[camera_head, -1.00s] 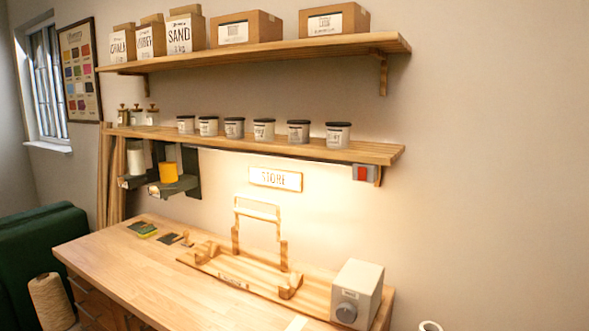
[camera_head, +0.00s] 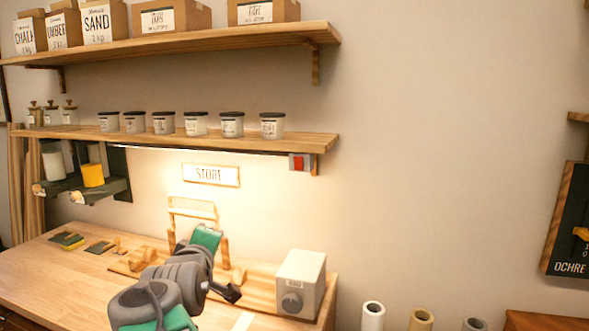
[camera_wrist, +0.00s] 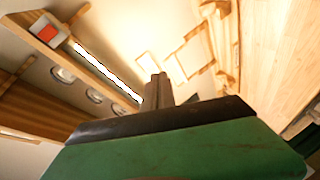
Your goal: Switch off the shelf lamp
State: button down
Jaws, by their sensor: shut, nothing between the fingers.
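The shelf lamp (camera_head: 200,150) is a thin strip under the lower shelf. It is lit and throws a warm glow on the wall; it also shows as a bright white bar in the wrist view (camera_wrist: 105,72). Its switch, a red rocker in a grey box (camera_head: 299,162), sits at the right end of the shelf's underside. The red switch is at the upper left in the wrist view (camera_wrist: 46,34). My gripper (camera_wrist: 157,80) is shut and empty, touching nothing visible. In the head view its green hand (camera_head: 206,238) is above the bench, below and left of the switch.
The lower shelf (camera_head: 318,142) carries several lidded jars and the upper shelf (camera_head: 200,45) several boxes. A STORE sign (camera_head: 211,175) hangs below the lamp. A grey box with a knob (camera_head: 300,283) stands on the bench. The wall right of the switch is clear.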

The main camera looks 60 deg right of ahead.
aim_at(299, 159)
jog(key=s+d+r+g+h, duration=0.4)
jog(key=s+d+r+h, duration=0.2)
jog(key=s+r, duration=0.5)
jog(key=shift+s+d+r+g, duration=0.3)
jog(key=shift+d+r, duration=0.1)
jog(key=shift+d, duration=0.5)
jog(key=d+p, duration=0.1)
jog(key=d, duration=0.3)
jog(key=w+d+r+p, duration=0.1)
jog(key=d+p, duration=0.1)
jog(key=d, duration=0.2)
jog(key=w+d+r+p, duration=0.1)
jog(key=d, duration=0.3)
jog(key=shift+d+p, duration=0.3)
jog(key=shift+p, duration=0.05)
jog(key=shift+w+d+f, duration=0.1)
jog(key=shift+w+d, duration=0.05)
jog(key=shift+d, duration=0.4)
